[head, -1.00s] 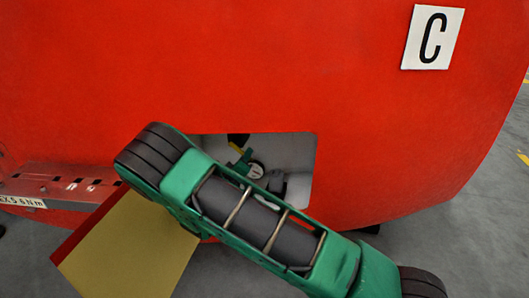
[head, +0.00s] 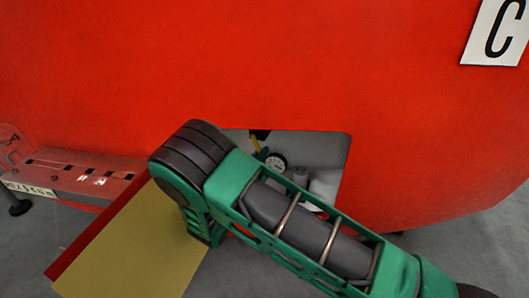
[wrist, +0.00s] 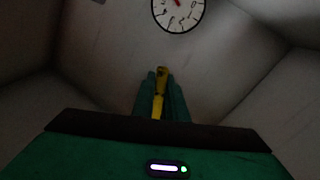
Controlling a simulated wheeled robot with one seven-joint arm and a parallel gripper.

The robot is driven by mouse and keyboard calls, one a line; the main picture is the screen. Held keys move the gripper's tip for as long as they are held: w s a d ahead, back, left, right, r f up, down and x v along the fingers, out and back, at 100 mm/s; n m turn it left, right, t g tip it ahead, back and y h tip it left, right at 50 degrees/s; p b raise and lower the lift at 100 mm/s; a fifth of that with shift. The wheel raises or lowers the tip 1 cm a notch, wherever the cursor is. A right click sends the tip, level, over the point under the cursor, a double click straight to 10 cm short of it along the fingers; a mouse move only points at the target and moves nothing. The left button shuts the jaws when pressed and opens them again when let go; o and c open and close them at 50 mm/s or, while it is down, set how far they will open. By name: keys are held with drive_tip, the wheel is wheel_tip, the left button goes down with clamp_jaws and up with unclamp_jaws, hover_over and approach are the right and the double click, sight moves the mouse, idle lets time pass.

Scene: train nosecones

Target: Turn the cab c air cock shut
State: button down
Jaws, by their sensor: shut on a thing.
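The white placard with a black C (head: 498,30) is on the red nosecone at the upper right of the head view. The yellow cock handle (head: 256,143) shows at the top left of the opening below it. In the wrist view the yellow handle (wrist: 157,105) runs between the green fingers of my gripper (wrist: 160,85), which is shut on it. In the head view my arm hides most of the gripper. The cock's body and pipe are not clear in either view.
A round white gauge (head: 275,161) sits beside the handle; it also shows in the wrist view (wrist: 178,14). Pale recess walls (wrist: 65,55) close in around my gripper. A yellow-faced flap (head: 135,245) hangs open at lower left, near a red step (head: 75,172).

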drive_tip(key=shift+a+f, duration=0.15)
drive_tip(key=shift+f, duration=0.15)
drive_tip(key=c, duration=1.8)
unclamp_jaws()
drive_tip(key=shift+o, duration=0.2)
drive_tip(key=shift+w+r, duration=0.1)
drive_tip(key=v, duration=1)
drive_tip(key=shift+s, duration=0.35)
drive_tip(key=shift+a, duration=0.1)
drive_tip(key=shift+c, duration=0.3)
